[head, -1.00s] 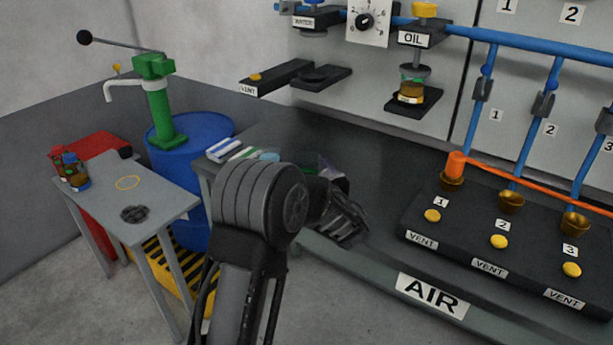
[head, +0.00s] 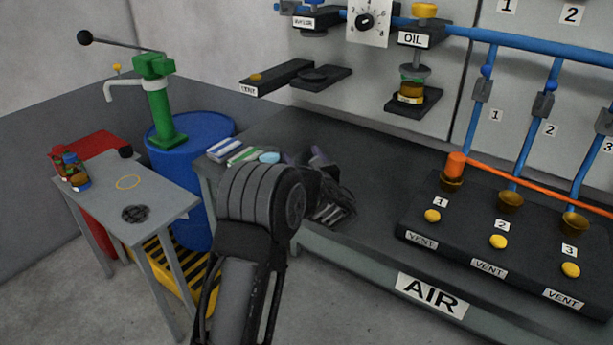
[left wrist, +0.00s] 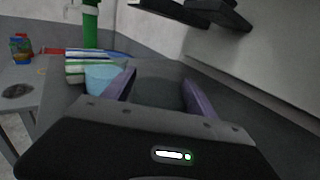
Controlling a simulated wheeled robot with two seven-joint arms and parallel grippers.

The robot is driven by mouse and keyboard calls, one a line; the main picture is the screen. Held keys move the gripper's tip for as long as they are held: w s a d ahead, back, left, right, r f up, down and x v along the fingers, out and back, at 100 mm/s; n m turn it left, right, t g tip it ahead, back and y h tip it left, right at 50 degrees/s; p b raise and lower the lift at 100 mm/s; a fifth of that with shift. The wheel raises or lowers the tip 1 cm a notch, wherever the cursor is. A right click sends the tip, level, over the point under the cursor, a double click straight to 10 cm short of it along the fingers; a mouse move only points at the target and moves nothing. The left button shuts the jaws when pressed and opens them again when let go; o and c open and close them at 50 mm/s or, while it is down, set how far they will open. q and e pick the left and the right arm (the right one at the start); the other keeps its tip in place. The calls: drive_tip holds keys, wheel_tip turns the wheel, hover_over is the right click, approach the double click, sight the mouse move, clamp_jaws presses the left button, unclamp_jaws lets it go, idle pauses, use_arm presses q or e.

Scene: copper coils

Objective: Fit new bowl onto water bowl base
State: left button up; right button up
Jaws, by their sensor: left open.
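The water unit (head: 311,22), with its "WATER" label blurred, is on the wall at the top of the head view. No bowl shows between it and the dark round pad (head: 322,74) on the shelf below. My left gripper (head: 305,157) is open low over the dark bench, with purple fingers. In the left wrist view the fingers (left wrist: 160,88) stand apart with dark bench-like surface between them. I cannot make out a bowl there. A light blue round item (head: 268,157) lies left of the gripper; it also shows in the left wrist view (left wrist: 103,78). My right gripper is not in view.
An oil unit (head: 411,88) with an amber-filled bowl hangs right of the water unit. Striped cloth-like items (head: 226,150) lie at the bench's left end. The manifold block (head: 500,245) occupies the right. A small table (head: 160,190) with bottles stands left.

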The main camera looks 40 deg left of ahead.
use_arm(q)
drive_tip(key=shift+c, duration=0.3)
drive_tip(key=c, duration=1.3)
wheel_tip(320, 180, up, 10)
drive_tip(key=shift+r+p, duration=0.1)
drive_tip(key=shift+p, duration=0.3)
drive_tip(key=shift+c, duration=0.2)
